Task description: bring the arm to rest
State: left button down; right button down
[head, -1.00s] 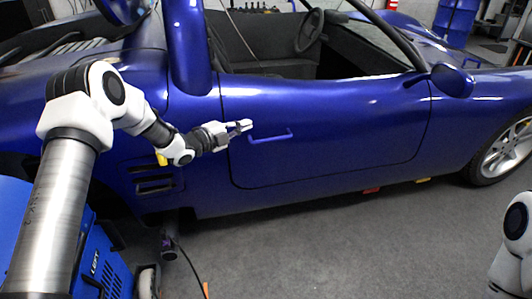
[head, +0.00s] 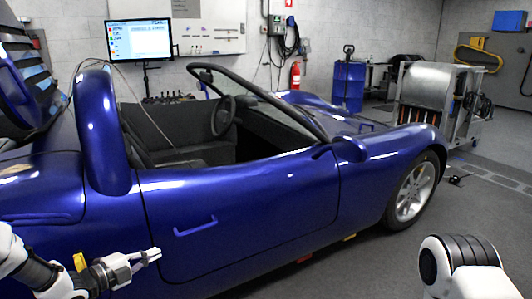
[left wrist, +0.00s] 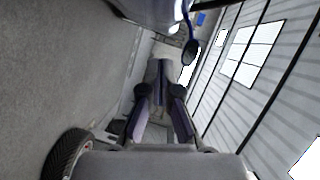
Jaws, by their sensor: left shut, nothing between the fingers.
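My left gripper (head: 157,254) is shut and empty at the lower left of the head view. It appears in front of the blue car's side, below and left of the door handle (head: 195,227), with a visible gap in the picture. The blue car (head: 265,195) stands with its door closed. In the left wrist view the shut fingers (left wrist: 160,68) point up the picture, with the car's blue bodywork (left wrist: 165,10) at the top edge. My right gripper is out of view; only a white part of my right arm shows at the lower right.
A wing mirror (head: 350,149) sticks out from the car. A monitor (head: 140,40) stands behind it. A blue drum (head: 347,86), a fire extinguisher (head: 295,76) and a metal-topped machine (head: 440,95) stand at the back.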

pick_arm(q)
jog(key=s+d+f+n+g, duration=0.25)
jog(key=s+d+f, duration=0.35)
jog(key=d+f, duration=0.45)
jog(key=s+d+f+n+g+y, duration=0.25)
jog(key=s+f+n+g, duration=0.35)
jog(key=s, duration=0.5)
jog(key=s+d+f+n+g+y, duration=0.2)
jog(key=s+f+n+y, duration=0.15)
jog(key=s+f, duration=0.65)
jog(key=s+a+r+n+g+y, duration=0.1)
jog(key=s+a+n, duration=0.1)
jog(key=s+n, duration=0.4)
jog(key=s+a+r+n+g+y, duration=0.1)
jog(key=s+a+n+g+y, duration=0.15)
jog(key=s, duration=0.45)
notch_tip(320, 180, up, 24)
jog(key=n+p, duration=0.2)
jog(key=p, duration=2.1)
jog(key=shift+a+f+t+p, duration=0.15)
jog(key=shift+a+t+p, duration=0.05)
jog(key=shift+t+p, duration=0.1)
